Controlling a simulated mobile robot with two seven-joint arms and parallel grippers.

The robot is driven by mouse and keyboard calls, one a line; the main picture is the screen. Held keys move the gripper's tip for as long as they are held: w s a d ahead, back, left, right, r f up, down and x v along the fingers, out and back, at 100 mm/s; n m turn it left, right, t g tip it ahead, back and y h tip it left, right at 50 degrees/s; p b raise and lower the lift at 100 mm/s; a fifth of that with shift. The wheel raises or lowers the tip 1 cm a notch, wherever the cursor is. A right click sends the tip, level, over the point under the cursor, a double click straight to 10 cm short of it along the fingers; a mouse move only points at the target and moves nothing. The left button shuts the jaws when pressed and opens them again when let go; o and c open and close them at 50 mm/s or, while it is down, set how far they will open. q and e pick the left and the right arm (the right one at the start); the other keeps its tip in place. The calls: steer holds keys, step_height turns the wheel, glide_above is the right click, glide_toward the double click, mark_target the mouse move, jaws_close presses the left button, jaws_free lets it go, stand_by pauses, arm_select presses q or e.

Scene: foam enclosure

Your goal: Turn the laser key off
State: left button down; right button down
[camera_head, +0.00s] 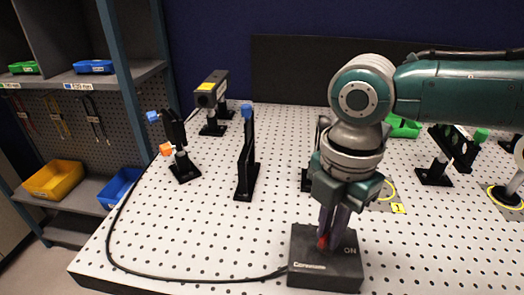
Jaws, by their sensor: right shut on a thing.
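The laser control box (305,278) is a dark block with "ON" lettering at the front of the white perforated table. A small red part, which looks like the key (323,242), shows on its top between my fingertips. My right gripper (328,238) points down over the box and is shut on the key. The fingers hide most of the key, so I cannot tell which way it is turned. The laser (212,90), a dark case with a yellow label, stands on posts at the back left. My left gripper is not in view.
Black optic mounts with blue and orange knobs (178,145) and a tall black mount (246,160) stand left of my arm. More mounts (438,165) stand at the right. A black cable (150,276) runs along the left and front to the box. The front left tabletop is mostly clear.

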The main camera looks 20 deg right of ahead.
steer(key=n, duration=0.4)
steer(key=shift+a+r+n+p, duration=0.1)
steer(key=shift+n+p, duration=0.2)
steer(key=shift+p, duration=0.05)
steer(key=n, duration=0.4)
stand_by(0.4)
steer(key=c, duration=0.9)
jaws_free()
steer(key=shift+c, duration=0.2)
step_height(320, 180, up, 10)
